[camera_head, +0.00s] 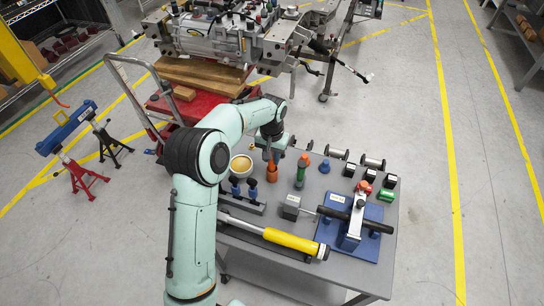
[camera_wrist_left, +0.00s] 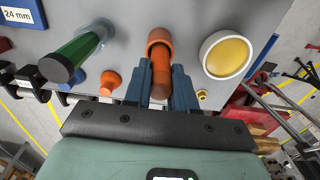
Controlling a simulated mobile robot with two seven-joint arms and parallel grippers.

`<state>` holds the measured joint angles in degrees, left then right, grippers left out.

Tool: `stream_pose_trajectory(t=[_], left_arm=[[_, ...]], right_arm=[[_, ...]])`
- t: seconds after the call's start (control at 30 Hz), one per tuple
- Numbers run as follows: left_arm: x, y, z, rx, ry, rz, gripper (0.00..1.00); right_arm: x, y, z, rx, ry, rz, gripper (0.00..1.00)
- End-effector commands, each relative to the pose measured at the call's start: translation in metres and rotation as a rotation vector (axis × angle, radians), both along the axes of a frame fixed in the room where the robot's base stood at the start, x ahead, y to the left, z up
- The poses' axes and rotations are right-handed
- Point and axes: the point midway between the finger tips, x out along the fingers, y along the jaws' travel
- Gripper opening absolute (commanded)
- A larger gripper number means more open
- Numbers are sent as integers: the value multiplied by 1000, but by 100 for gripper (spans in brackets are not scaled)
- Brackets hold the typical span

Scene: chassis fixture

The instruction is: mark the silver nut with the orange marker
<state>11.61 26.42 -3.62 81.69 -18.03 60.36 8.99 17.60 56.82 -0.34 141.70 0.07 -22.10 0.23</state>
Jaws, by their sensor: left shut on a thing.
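The orange marker (camera_head: 271,173) stands upright at the table's back left edge, at an orange base. It also shows in the left wrist view (camera_wrist_left: 161,68), between blue fingers. My left gripper (camera_head: 268,152) comes down on it from above and is shut on its upper part; in the left wrist view the fingers (camera_wrist_left: 162,88) lie on both sides of it. I cannot tell whether the marker is clear of its base. I cannot make out the silver nut for certain in either view. My right gripper is not in view.
A green marker (camera_head: 302,170) stands to the right, a bowl with yellow contents (camera_head: 241,164) to the left. A torque wrench with a yellow handle (camera_head: 290,241) lies in front. A blue fixture (camera_head: 335,238) fills the right front. Small blocks and spools line the back right.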

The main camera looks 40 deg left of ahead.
Motion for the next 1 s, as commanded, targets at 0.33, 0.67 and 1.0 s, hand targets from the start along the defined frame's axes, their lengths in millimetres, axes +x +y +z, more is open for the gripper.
stream_pose_trajectory(t=[0.33,0.67,1.0], left_arm=[[2,0,32,0,-4,0,0],[2,0,59,0,-3,-1,0],[0,0,67,0,-1,-1,0]], right_arm=[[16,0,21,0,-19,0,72],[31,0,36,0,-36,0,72],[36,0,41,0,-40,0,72]])
